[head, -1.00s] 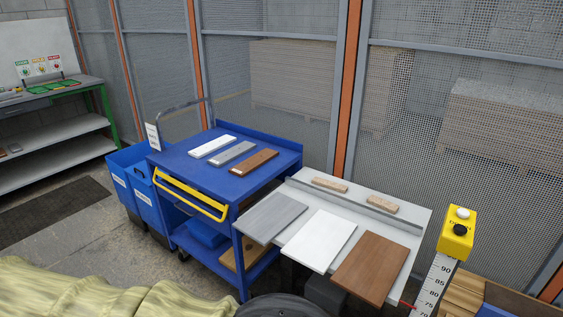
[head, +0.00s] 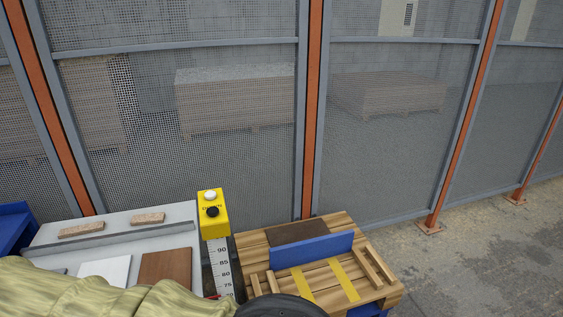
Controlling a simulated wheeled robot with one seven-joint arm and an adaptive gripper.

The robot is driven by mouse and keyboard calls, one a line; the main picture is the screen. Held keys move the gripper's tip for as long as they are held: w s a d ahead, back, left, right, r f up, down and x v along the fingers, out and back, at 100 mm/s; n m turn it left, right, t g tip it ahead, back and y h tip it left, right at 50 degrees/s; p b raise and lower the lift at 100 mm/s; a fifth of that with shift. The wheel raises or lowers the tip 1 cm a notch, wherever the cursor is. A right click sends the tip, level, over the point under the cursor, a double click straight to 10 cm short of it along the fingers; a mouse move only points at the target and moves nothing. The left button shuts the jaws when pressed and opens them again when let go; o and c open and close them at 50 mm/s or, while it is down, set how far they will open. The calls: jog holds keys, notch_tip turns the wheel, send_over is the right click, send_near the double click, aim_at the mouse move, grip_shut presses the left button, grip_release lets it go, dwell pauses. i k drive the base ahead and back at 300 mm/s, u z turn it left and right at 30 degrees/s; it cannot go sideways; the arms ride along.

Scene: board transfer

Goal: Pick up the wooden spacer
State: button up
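Two narrow light-wood strips (head: 380,263) that look like wooden spacers lie side by side on the right part of a pallet (head: 335,222). A further light-wood piece (head: 254,285) shows at the pallet's left side. Two short chipboard blocks (head: 81,230) and (head: 148,218) lie at the back of a grey table, behind a raised rail. I cannot tell for sure which piece the task names. My gripper is not in view; only my sleeved arm shows at the lower left.
The pallet carries a blue upright plate (head: 312,249), a dark brown board (head: 298,233) and yellow stripes. A yellow button box (head: 213,213) on a ruler-marked post stands between pallet and grey table (head: 183,212). Mesh fencing runs behind. Floor at the right (head: 480,262) is clear.

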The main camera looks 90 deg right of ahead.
aim_at(272, 282)
jog(key=z, duration=2.7)
jog(key=k, duration=0.5)
jog(key=z, duration=0.95)
jog(key=i, duration=1)
jog(key=u, duration=1.9)
